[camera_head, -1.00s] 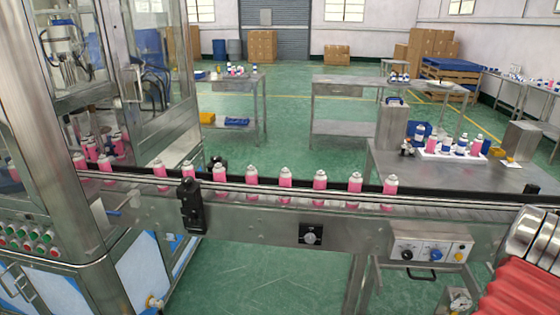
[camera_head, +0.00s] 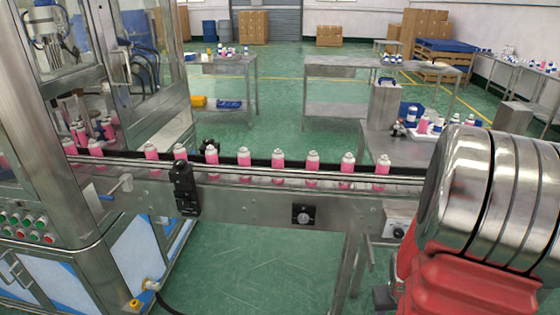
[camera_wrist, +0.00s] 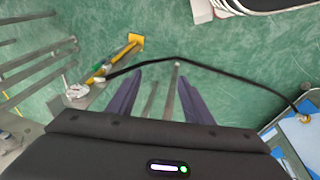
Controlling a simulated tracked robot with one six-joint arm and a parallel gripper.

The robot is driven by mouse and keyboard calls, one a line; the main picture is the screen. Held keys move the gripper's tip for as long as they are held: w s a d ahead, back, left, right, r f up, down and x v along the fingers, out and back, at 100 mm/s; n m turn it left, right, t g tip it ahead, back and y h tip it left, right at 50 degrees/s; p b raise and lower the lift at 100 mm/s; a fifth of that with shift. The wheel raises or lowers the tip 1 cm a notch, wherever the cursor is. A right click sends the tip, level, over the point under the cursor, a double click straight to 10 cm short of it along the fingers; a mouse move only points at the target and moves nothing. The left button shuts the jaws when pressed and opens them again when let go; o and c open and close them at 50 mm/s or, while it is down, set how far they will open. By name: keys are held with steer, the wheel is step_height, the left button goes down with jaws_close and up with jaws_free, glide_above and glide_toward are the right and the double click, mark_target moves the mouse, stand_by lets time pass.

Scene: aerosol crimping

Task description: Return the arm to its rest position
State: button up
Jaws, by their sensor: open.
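My gripper (camera_wrist: 158,98) shows in the wrist view. Its two dark fingers are spread apart with nothing between them, and it points down towards the green floor. In the head view my red and silver arm fills the lower right corner, and the gripper itself is out of that view. The arm is on the near side of the conveyor and hides the conveyor's right end.
A steel conveyor (camera_head: 250,200) carries several pink aerosol cans (camera_head: 244,157) in a row. A machine cabinet with buttons (camera_head: 35,228) stands at left. A black hose (camera_wrist: 215,68) and a yellow-ended fitting (camera_wrist: 135,39) lie below my gripper. Steel tables (camera_head: 345,68) stand behind.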

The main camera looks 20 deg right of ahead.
steer(key=w+a+r+n+t+y, duration=0.1)
steer(key=w+a+r+n+t, duration=0.1)
steer(key=a+r, duration=1.1)
steer(key=w+a+r+n+t+y, duration=0.1)
steer(key=w+a+r+n+t, duration=0.1)
steer(key=a+r, duration=1.2)
steer(key=shift+w+a+n+y, duration=0.25)
steer(key=shift+a+n, duration=0.35)
steer(key=shift+a, duration=1.95)
steer(key=shift+s+f, duration=0.1)
steer(key=shift+c, duration=0.3)
